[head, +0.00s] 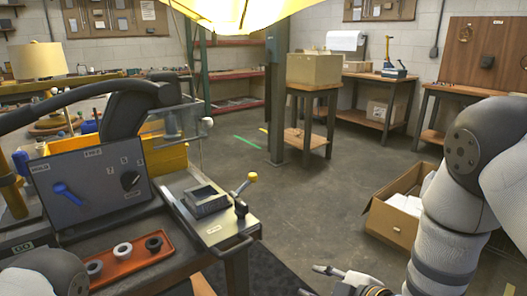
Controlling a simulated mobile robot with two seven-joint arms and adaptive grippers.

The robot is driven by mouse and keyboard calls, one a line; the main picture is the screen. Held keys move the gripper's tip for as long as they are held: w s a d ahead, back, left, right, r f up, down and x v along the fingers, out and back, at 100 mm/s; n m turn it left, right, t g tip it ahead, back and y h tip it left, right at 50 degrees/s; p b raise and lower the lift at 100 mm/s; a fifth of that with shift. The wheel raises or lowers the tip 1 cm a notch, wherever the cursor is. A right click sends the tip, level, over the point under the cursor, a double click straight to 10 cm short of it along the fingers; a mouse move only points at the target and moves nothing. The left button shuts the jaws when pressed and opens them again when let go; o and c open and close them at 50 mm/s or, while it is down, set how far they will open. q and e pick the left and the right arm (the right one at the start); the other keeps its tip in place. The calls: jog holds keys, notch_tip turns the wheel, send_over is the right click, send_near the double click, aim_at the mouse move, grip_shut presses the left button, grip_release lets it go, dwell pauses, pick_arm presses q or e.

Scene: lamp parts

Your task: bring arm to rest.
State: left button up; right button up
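My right arm comes in from the right edge and bends down to the bottom of the head view. My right gripper (312,281) is low over the floor at the bottom edge, its two fingers apart and nothing visible between them. Part of the gripper is cut off by the frame. A piece of my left arm shows at the bottom left corner, but its gripper is not in view. A lamp with a cream shade (38,60) stands at the upper left.
A workbench at left carries a panel (90,178) with a blue lever, a grey device (206,200), and an orange tray (130,262) holding rings. An open cardboard box (390,222) sits on the floor beside my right arm. The middle floor (300,205) is clear.

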jog(key=s+d+f+m+g+h, duration=0.35)
jog(key=s+f+m, duration=0.4)
jog(key=s, duration=0.65)
pick_arm(q)
jog(key=shift+t, duration=0.7)
jog(key=w+r+p, duration=0.2)
jog(key=w+r, duration=0.1)
jog(key=shift+w+r, duration=0.15)
jog(key=shift+r, duration=0.05)
pick_arm(e)
jog(key=s+d+f+m+g, duration=0.1)
jog(key=s+m+g, duration=0.1)
jog(key=s, duration=0.7)
jog(key=s+d+f+m+g+h, duration=0.1)
jog(key=s+d+m+g, duration=0.1)
jog(key=s, duration=0.8)
jog(key=s+d+f+m+g+h, duration=0.1)
jog(key=s+m+g, duration=0.3)
jog(key=s, duration=0.5)
jog(key=shift+s+d+f+g, duration=0.4)
jog(key=shift+d+f+g, duration=0.15)
jog(key=shift+d+f, duration=0.1)
